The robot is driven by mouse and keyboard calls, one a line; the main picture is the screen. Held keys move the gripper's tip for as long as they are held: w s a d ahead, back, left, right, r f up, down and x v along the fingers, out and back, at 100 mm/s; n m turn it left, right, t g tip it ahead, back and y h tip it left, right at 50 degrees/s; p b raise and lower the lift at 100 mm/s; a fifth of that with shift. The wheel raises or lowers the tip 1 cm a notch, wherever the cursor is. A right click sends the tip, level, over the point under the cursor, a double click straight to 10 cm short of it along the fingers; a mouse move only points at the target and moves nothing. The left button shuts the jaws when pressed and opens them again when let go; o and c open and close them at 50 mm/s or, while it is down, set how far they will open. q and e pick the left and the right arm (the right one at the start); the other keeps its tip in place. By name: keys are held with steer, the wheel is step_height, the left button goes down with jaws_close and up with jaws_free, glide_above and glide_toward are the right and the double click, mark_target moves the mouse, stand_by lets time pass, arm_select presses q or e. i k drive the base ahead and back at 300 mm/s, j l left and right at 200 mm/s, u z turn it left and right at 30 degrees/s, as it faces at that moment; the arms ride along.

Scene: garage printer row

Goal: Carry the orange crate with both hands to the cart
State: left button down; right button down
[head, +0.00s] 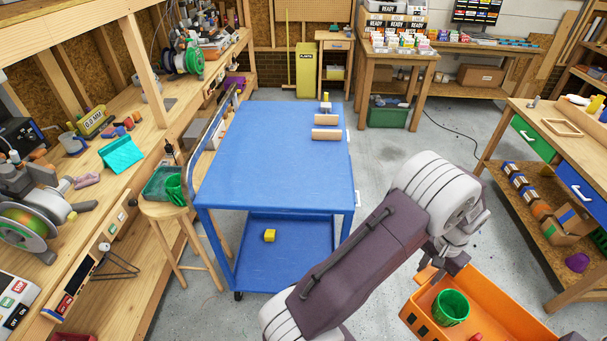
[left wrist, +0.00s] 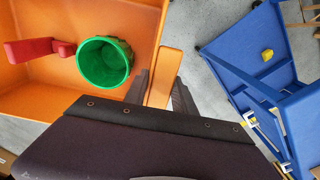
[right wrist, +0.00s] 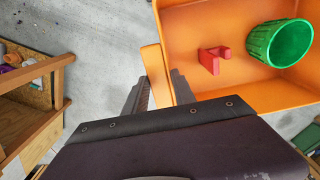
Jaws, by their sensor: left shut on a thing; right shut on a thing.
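The orange crate (head: 512,312) is held in the air at the lower right of the head view, to the right of the cart. It holds a green ribbed cup (head: 450,307) and a red part (right wrist: 212,60). My left gripper (left wrist: 160,92) is shut on one orange handle of the crate. My right gripper (right wrist: 158,90) is shut on the other orange handle. The blue cart (head: 265,150) stands left of the crate, its top mostly bare. My left arm hides part of the floor between cart and crate. The crate's near part is cut off by the picture edge.
A stool (head: 165,210) stands left of the cart. A workbench (head: 545,130) stands at right.

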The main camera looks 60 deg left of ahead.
mark_target(302, 173)
steer(key=k+u, duration=0.1)
steer(key=u, duration=0.35)
steer(key=j+u, duration=0.15)
steer(key=u, duration=0.35)
steer(key=k+j+u, duration=0.1)
steer(key=u, duration=0.35)
